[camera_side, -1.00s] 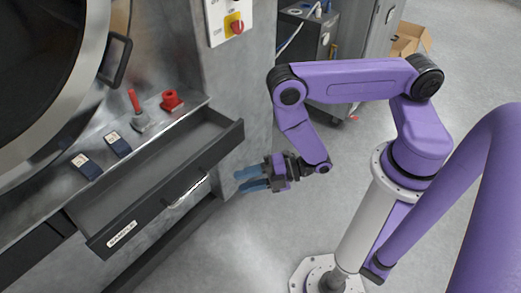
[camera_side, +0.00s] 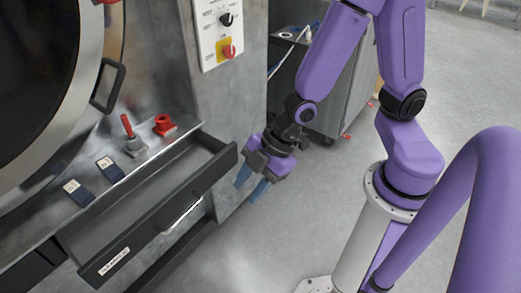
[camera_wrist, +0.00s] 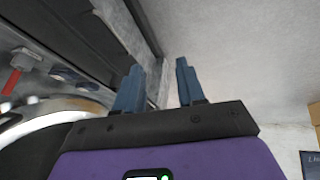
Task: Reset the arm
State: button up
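My gripper (camera_side: 254,183) is in the side view, just right of the open drawer's front corner. Its two blue fingers point down and are apart, with nothing between them. In the wrist view my gripper (camera_wrist: 157,82) also shows its fingers spread and empty. My purple arm is folded up above it, and its upper part runs out of the top of the side view.
The washer's drawer (camera_side: 150,245) stands open and looks empty. On the ledge above lie two dark blocks, a red-handled lever (camera_side: 131,138) and a red part (camera_side: 163,125). A control panel (camera_side: 218,32) is on the wall. The floor (camera_side: 290,235) around my base is clear.

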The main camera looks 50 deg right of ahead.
jog(key=s+d+r+m+g+h, duration=0.3)
jog(key=s+d+r, duration=0.6)
jog(key=d, duration=0.4)
jog(key=shift+s+d+r+m+h, duration=0.15)
jog(key=shift+s+m+h, duration=0.55)
